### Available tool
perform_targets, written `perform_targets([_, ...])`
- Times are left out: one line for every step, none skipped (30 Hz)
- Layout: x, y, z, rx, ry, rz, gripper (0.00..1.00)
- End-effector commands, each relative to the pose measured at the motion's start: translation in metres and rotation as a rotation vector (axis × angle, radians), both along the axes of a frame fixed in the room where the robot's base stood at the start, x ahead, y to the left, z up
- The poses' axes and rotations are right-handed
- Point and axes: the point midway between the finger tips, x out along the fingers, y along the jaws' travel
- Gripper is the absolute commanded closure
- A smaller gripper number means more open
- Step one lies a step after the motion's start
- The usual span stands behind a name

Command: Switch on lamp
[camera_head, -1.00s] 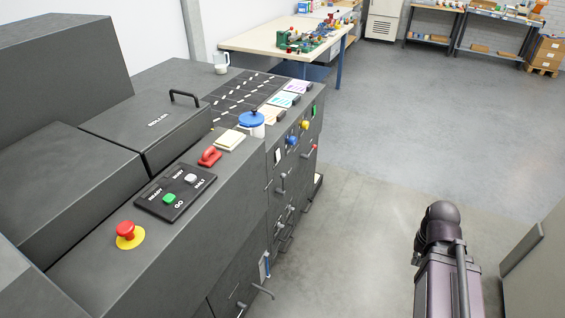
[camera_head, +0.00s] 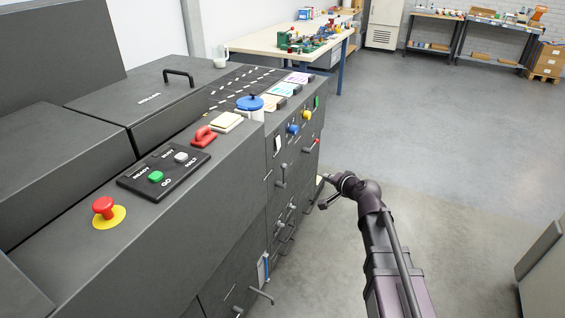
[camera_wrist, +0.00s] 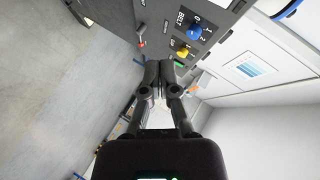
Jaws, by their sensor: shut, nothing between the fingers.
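A dark machine front carries a blue knob (camera_head: 293,129), a yellow knob (camera_head: 306,115) and a green button or light (camera_head: 317,102) in a row. The wrist view shows the blue knob (camera_wrist: 193,31) beside the word BELT, with numbers around it. The yellow knob (camera_wrist: 183,53) and the green part (camera_wrist: 179,64) are close by; the yellow knob's label is too small to read. No separate lamp can be made out. My gripper (camera_wrist: 158,72) is shut and empty. In the head view, my gripper (camera_head: 328,190) is in front of the machine, below the knobs.
A red-tipped lever (camera_head: 317,142) sticks out below the knobs, near my gripper. The machine top holds a red stop button (camera_head: 103,207), a green GO button (camera_head: 156,177) and a blue-lidded pot (camera_head: 250,104). Open floor (camera_head: 430,130) lies to the right.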

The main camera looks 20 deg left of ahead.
Motion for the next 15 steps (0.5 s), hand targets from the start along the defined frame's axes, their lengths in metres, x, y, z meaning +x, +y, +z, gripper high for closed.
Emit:
perform_targets([0.009, 0.022, -0.009, 0.076, -0.011, -0.025, 1.0])
perform_targets([0.013, 0.032, -0.008, 0.12, -0.015, -0.043, 1.0])
perform_targets([0.017, 0.043, -0.006, 0.175, -0.019, -0.068, 1.0])
perform_targets([0.02, 0.051, -0.005, 0.215, -0.019, -0.086, 1.0])
perform_targets([0.022, 0.058, -0.005, 0.253, -0.02, -0.103, 1.0])
perform_targets([0.025, 0.066, -0.004, 0.297, -0.018, -0.125, 1.0])
perform_targets([0.027, 0.072, -0.003, 0.328, -0.016, -0.141, 1.0])
perform_targets([0.028, 0.076, -0.002, 0.356, -0.014, -0.156, 1.0])
perform_targets([0.03, 0.082, -0.002, 0.389, -0.011, -0.173, 1.0])
perform_targets([0.031, 0.085, -0.001, 0.408, -0.008, -0.184, 1.0])
perform_targets([0.032, 0.088, -0.001, 0.425, -0.006, -0.193, 1.0])
perform_targets([0.033, 0.09, -0.001, 0.444, -0.004, -0.205, 1.0])
perform_targets([0.033, 0.092, 0.0, 0.455, -0.001, -0.211, 1.0])
perform_targets([0.033, 0.093, 0.0, 0.463, 0.0, -0.216, 1.0])
perform_targets([0.034, 0.094, 0.001, 0.471, 0.0, -0.221, 1.0])
